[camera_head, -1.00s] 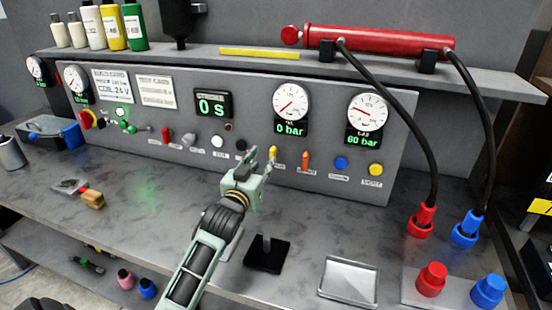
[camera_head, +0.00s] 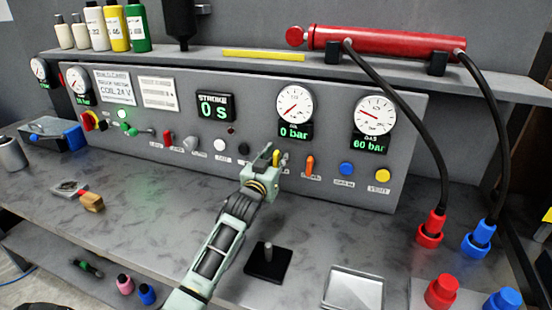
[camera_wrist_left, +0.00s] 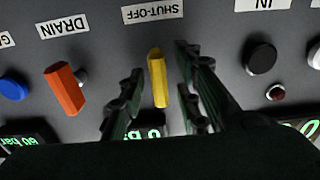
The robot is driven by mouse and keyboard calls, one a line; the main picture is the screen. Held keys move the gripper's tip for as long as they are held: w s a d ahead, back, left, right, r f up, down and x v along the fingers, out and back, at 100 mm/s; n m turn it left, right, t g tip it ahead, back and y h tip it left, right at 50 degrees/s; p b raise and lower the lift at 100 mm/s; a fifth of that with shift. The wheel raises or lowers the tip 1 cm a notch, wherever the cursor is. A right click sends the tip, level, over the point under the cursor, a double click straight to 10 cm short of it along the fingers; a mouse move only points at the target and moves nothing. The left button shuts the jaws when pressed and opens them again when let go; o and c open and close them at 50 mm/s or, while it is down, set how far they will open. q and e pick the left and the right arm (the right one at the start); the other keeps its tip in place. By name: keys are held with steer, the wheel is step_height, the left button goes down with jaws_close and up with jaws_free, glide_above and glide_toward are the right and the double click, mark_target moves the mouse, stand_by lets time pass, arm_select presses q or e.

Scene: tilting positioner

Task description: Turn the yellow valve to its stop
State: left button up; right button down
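The yellow valve (camera_head: 276,158) is a small lever handle on the front of the grey panel, below the 0 bar gauge. In the left wrist view the yellow valve (camera_wrist_left: 158,80) stands nearly upright in the picture under a SHUT-OFF label. My left gripper (camera_head: 268,157) is at the panel, with its fingers around the valve handle. In the wrist view the left gripper (camera_wrist_left: 158,68) is open, one dark finger on each side of the handle, with a visible gap on both sides. My right gripper is not in view.
An orange lever (camera_head: 309,165), labelled DRAIN in the wrist view, is close beside the valve. A black knob (camera_head: 244,148) is on the other side. A black base with an upright pin (camera_head: 268,262) and a metal tray (camera_head: 353,289) stand on the bench near my forearm.

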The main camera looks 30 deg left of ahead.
arm_select(q)
steer(key=shift+w, duration=0.1)
steer(key=shift+c, duration=0.5)
jaws_close()
steer(key=shift+m, duration=0.4)
steer(key=shift+m+p, duration=0.4)
steer(key=shift+m, duration=0.6)
steer(key=m, duration=0.3)
steer(key=shift+d+m+p, duration=0.15)
steer(key=shift+m+p, duration=0.15)
steer(key=shift+p, duration=0.05)
steer(key=m, duration=0.5)
steer(key=shift+d+f+m+p, duration=0.1)
steer(key=shift+f+m+p, duration=0.05)
steer(key=shift+m+p, duration=0.15)
steer(key=m, duration=0.5)
steer(key=shift+f+m, duration=0.15)
steer(key=shift+m, duration=0.55)
